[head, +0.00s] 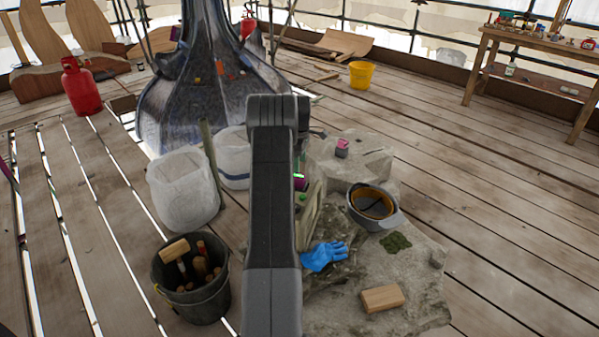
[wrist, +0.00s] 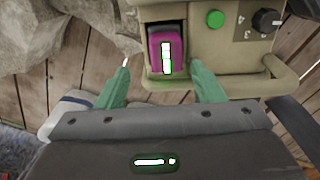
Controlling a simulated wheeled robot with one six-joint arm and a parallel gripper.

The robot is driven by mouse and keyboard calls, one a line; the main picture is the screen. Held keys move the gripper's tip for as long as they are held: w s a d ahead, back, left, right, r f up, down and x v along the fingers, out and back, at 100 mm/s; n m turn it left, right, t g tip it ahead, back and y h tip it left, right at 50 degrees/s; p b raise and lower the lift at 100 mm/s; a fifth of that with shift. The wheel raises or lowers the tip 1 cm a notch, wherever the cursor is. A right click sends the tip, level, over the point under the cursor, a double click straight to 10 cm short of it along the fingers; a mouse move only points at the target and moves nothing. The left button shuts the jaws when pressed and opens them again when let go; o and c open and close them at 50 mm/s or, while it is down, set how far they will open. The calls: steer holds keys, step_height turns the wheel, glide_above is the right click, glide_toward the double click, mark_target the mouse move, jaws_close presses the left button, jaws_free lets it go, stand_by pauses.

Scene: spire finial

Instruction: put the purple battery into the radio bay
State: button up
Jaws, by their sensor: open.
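The radio (wrist: 235,62) is an olive-beige box with a green button and a black knob. It also shows beside my arm in the head view (head: 311,218), partly hidden. The purple battery (wrist: 155,51), with a lit green and white strip, sits within the radio's recessed bay (wrist: 148,14) in the wrist view; I cannot tell how deep it is seated. A purple and green patch of it shows in the head view (head: 300,183). My gripper (wrist: 161,75) is open, its green fingers apart on either side below the battery, not clasping it.
A black tool bucket (head: 205,302) and white sacks (head: 183,190) stand left.

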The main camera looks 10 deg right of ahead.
steer(key=shift+r, duration=2.4)
steer(key=shift+f, duration=0.1)
glide_above(301, 185)
steer(key=w, duration=0.3)
steer(key=shift+w+f+b, duration=0.15)
steer(key=shift+f+b, duration=0.15)
steer(key=shift+f, duration=3.5)
